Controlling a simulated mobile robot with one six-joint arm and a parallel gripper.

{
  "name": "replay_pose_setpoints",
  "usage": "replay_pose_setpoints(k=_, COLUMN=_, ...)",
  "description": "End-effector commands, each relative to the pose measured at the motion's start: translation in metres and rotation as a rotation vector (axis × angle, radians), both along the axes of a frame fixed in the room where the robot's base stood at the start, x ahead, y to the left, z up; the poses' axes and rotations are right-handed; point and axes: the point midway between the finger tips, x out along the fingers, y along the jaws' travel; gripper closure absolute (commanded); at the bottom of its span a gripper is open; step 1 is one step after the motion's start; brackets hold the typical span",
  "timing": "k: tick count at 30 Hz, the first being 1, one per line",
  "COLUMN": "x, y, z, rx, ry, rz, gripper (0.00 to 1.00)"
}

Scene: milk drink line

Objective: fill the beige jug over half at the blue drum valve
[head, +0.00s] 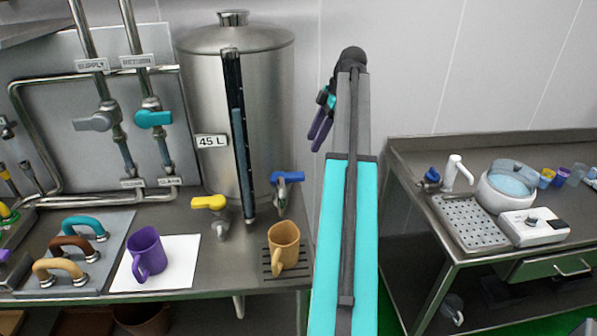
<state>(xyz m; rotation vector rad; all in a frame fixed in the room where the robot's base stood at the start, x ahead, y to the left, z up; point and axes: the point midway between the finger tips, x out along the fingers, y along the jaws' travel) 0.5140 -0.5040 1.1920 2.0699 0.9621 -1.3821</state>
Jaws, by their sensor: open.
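The beige jug (286,235) stands upright on a dark slotted grate (267,271) at the right front of the steel counter. Its handle faces the front. What is inside it cannot be made out. The blue valve (287,177) is on the lower right of the steel drum (205,110), with its spout above and just behind the jug. The blue handle lies roughly crosswise. No stream shows between spout and jug. My gripper (317,140), with purple fingers, is open and empty, raised to the right of the drum and apart from the valve and jug.
A yellow valve (209,203) sits left of the blue one. A purple jug (147,252) stands on a white sheet (190,262). Coloured handles (80,228) rise at the left. A second steel table (430,150) with a drip tray and white appliances stands right, beyond a gap.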

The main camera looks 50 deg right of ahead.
Motion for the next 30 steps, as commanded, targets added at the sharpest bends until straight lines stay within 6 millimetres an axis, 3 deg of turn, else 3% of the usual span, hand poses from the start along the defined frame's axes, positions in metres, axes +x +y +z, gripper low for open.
replay_pose_setpoints(k=30, x=0.028, y=0.035, z=-0.104, rx=0.002, ry=0.002, rz=0.002, gripper=0.52)
